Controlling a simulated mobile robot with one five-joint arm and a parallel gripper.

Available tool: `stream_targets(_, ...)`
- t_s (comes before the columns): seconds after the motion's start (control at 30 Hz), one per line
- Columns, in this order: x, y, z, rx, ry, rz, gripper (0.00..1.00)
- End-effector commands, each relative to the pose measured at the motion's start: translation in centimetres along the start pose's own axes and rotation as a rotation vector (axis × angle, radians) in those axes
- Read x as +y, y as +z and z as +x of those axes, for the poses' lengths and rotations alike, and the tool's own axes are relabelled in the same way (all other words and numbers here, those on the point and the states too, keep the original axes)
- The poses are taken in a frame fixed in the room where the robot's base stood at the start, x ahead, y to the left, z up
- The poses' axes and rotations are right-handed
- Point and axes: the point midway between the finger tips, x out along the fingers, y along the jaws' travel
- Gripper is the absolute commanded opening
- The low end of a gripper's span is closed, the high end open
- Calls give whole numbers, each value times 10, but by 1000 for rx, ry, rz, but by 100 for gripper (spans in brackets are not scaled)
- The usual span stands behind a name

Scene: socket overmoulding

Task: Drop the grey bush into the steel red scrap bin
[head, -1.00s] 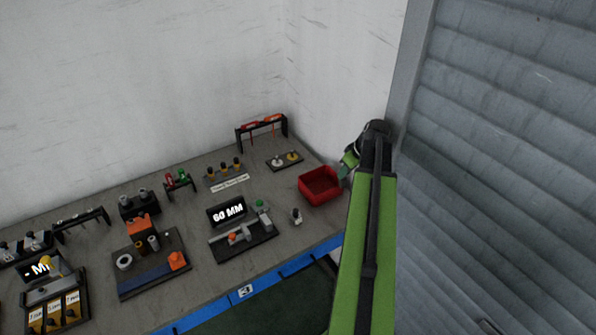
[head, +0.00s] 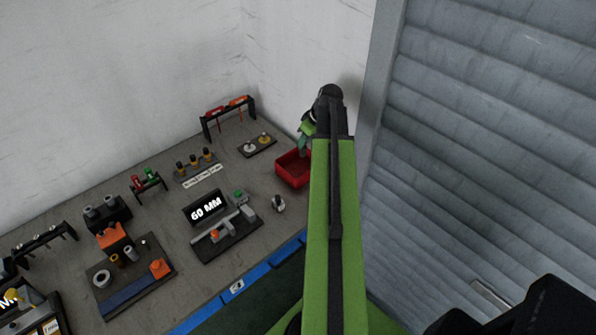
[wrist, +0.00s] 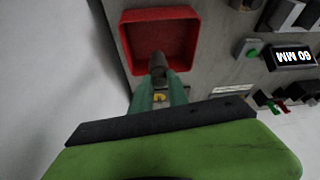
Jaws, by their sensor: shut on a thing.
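The red scrap bin (head: 292,170) stands at the right end of the bench in the head view, partly behind my arm. It fills the upper middle of the wrist view (wrist: 160,14), open side up and with no part seen inside. My gripper (wrist: 158,85) has green fingers that reach to the bin's near edge. The fingers are shut on a dark grey bush (wrist: 158,66), which shows against the bin's opening and near wall. I cannot tell how high the bush is above the bin floor. In the head view my gripper (head: 304,147) is at the bin's back right.
A small grey part (head: 279,204) stands on the bench in front of the bin. A fixture with a 60 MM display (head: 206,208) is to its left. The wall is close behind.

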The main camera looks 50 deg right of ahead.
Motion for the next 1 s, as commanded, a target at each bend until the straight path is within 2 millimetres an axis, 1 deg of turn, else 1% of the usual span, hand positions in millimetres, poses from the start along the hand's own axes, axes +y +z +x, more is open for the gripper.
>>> stream_targets(0.03,1,5,10,0,0,1,0)
stream_targets(0.3,2,20,44,0,1,3,0)
stream_targets(0.4,2,22,49,0,1,3,0)
stream_targets(0.67,2,22,47,0,1,4,0)
stream_targets(0.7,2,22,47,0,1,4,25)
stream_targets(0.87,2,22,47,0,2,4,46)
stream_targets(1.0,2,22,47,0,2,4,46)
